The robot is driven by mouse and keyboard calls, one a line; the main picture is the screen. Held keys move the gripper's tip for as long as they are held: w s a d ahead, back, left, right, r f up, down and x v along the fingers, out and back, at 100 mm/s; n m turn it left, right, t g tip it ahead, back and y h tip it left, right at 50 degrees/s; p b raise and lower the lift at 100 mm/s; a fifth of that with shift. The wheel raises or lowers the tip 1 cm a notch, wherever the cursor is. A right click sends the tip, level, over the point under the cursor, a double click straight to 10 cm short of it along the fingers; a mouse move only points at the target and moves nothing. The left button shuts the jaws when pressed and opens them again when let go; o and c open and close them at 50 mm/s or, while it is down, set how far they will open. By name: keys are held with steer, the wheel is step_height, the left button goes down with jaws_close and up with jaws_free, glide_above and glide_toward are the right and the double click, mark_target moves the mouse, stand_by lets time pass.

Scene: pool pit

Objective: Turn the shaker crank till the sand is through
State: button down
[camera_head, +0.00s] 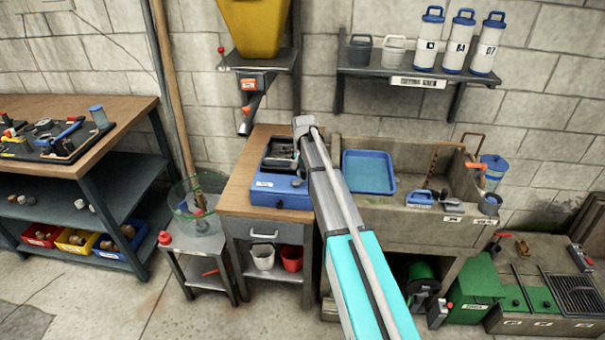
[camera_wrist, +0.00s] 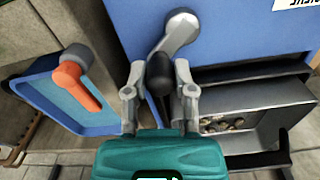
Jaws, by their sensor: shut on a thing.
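The shaker (camera_head: 280,190) is a blue box on the wooden-topped bench; its side also fills the top of the wrist view (camera_wrist: 235,35). Its crank (camera_wrist: 178,38) is a grey arm with a black knob (camera_wrist: 160,76). My gripper (camera_wrist: 159,82) is shut on the knob, one finger on each side. A dark sieve pan (camera_head: 281,153) sits in the shaker top. In the wrist view several small brown lumps (camera_wrist: 222,124) lie in the dark pan. I cannot tell how much sand is left. My arm hides the crank and gripper in the head view.
An orange lever (camera_wrist: 76,88) shows close by in the wrist view. A yellow hopper (camera_head: 252,28) hangs above. A clear bowl (camera_head: 196,205) stands left on a low stand.

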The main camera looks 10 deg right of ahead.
steer(key=n, duration=0.1)
steer(key=w+n, duration=0.1)
steer(key=n, duration=0.2)
steer(key=shift+w+a+n, duration=0.2)
steer(key=shift+a+n, duration=0.05)
steer(key=shift+n, duration=0.05)
steer(key=n, duration=0.3)
steer(key=w+a+n, duration=0.1)
steer(key=shift+n, duration=0.3)
steer(key=n, duration=0.1)
steer(key=a+n, duration=0.1)
steer(key=n, duration=0.1)
steer(key=shift+w, duration=0.1)
steer(key=n, duration=0.2)
steer(key=a+n, duration=0.1)
steer(key=n, duration=0.1)
steer(key=shift+a+n, duration=0.2)
steer(key=shift+n, duration=0.1)
steer(key=shift+c, duration=2.3)
jaws_free()
steer(key=shift+s, duration=0.2)
